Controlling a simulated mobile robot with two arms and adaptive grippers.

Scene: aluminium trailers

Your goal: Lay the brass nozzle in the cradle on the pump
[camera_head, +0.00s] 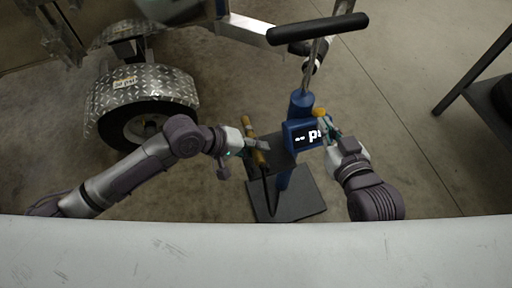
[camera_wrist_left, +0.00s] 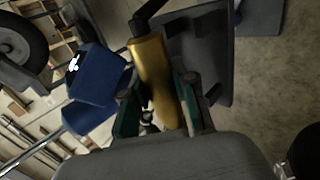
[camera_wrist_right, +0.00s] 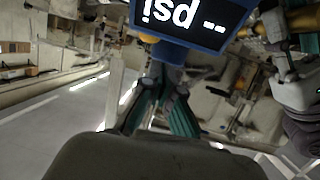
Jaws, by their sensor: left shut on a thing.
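The brass nozzle (camera_head: 248,130) is held by my left gripper (camera_head: 250,146), just left of the pump's blue gauge box (camera_head: 298,134). In the left wrist view the nozzle (camera_wrist_left: 153,78) is long and gold, between the two fingers, with a black hose at its far end. A dark plate (camera_head: 279,149) lies beside the nozzle, left of the gauge; I cannot tell whether it is the cradle. My right gripper (camera_head: 325,127) is at the gauge's right side, close to a yellow piece (camera_head: 318,112). In the right wrist view its fingers (camera_wrist_right: 164,88) are close together; I cannot tell whether they grip anything.
The pump's black base (camera_head: 300,200) stands on the concrete floor, and its black handle (camera_head: 318,29) rises above. A trailer wheel with a diamond-plate fender (camera_head: 145,88) is at left. A dark table (camera_head: 490,90) is at right. Floor between pump and table is clear.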

